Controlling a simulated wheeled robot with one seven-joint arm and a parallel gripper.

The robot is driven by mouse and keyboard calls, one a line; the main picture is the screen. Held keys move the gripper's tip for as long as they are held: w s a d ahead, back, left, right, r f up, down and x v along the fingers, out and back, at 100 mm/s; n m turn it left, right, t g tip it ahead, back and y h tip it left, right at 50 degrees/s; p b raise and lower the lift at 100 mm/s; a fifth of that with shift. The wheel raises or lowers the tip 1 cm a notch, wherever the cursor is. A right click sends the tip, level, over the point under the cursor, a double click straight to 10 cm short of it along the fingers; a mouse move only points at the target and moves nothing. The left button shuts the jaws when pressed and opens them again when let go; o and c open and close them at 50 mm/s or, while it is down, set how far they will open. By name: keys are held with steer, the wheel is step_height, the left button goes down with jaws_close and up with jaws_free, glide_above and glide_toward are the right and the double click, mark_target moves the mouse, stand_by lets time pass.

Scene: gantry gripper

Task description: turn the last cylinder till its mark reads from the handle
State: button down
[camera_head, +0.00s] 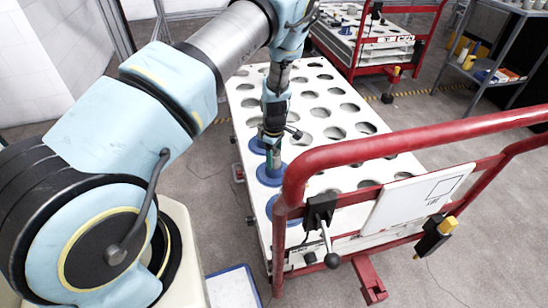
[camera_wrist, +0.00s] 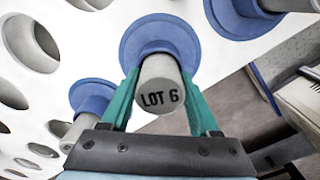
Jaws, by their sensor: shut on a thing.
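My gripper (camera_head: 271,166) reaches down to the white perforated top of the cart. In the wrist view, its teal fingers (camera_wrist: 162,92) are shut on a grey cylinder (camera_wrist: 162,74), one on each side. The cylinder stands in a blue flange (camera_head: 268,178) at the deck. Its black mark "LOT 6" (camera_wrist: 160,99) faces the wrist camera and is upright and nearly level there. No mark can be made out in the head view. The cart's red handle (camera_head: 420,143) is at the near right in the head view; it cannot be identified in the wrist view.
Neighbouring blue flanges stand close on both sides: one behind (camera_head: 256,146) and one nearer the handle (camera_head: 273,208). The cart deck (camera_head: 240,100) has many empty holes. A second red cart (camera_head: 375,45) and a grey shelf (camera_head: 490,62) stand behind.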

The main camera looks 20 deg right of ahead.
steer(key=shift+n, duration=0.3)
steer(key=shift+n, duration=1.4)
steer(key=shift+n+p, duration=0.3)
steer(key=shift+n, duration=1.2)
steer(key=n, duration=0.3)
